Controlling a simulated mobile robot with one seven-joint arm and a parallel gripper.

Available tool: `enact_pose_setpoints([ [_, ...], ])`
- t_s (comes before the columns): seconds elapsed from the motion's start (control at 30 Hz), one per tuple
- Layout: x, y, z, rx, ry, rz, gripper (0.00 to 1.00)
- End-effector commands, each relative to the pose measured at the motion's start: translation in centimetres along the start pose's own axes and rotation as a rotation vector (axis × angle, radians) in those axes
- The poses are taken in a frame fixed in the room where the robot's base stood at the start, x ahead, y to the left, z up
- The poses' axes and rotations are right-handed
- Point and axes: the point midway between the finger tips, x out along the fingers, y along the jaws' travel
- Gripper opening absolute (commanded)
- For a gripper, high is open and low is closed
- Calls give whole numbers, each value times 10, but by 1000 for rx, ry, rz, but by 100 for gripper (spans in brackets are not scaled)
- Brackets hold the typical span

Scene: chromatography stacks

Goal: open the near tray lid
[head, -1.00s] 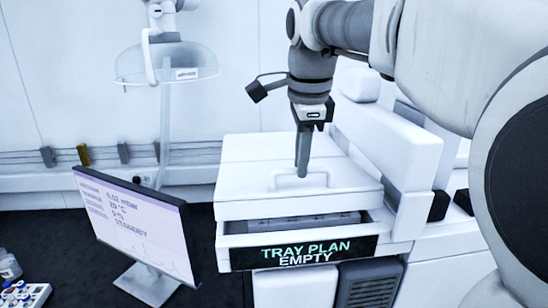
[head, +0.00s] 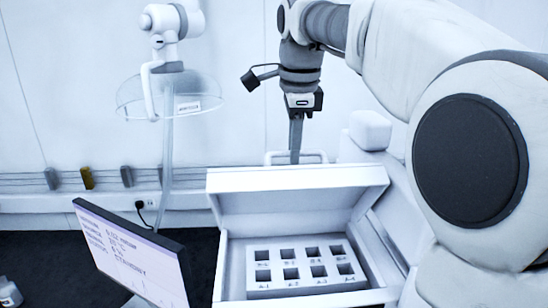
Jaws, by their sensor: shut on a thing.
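The near tray lid (head: 290,191) is tilted up, standing open at the back of its white box, with its inner side facing me. Inside the box (head: 226,270) a pale rack (head: 303,268) with several square labelled holes shows, and the holes look empty. My gripper (head: 295,156) is behind the lid's raised edge, shut on the lid handle (head: 312,155). The handle shows above that edge, and the fingertips are partly hidden by the lid.
A monitor (head: 130,255) stands at the lower left, close to the box. A clear round shield (head: 170,95) on a stand is at the back left.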

Motion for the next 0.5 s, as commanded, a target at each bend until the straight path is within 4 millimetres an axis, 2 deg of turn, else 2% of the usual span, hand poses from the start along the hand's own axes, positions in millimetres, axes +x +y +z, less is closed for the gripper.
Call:
enact_pose_setpoints([
  [0.3, 9, -60, 1, -1, 1, 9, 0],
  [0.5, 17, -89, 1, -3, 0, 10, 0],
])
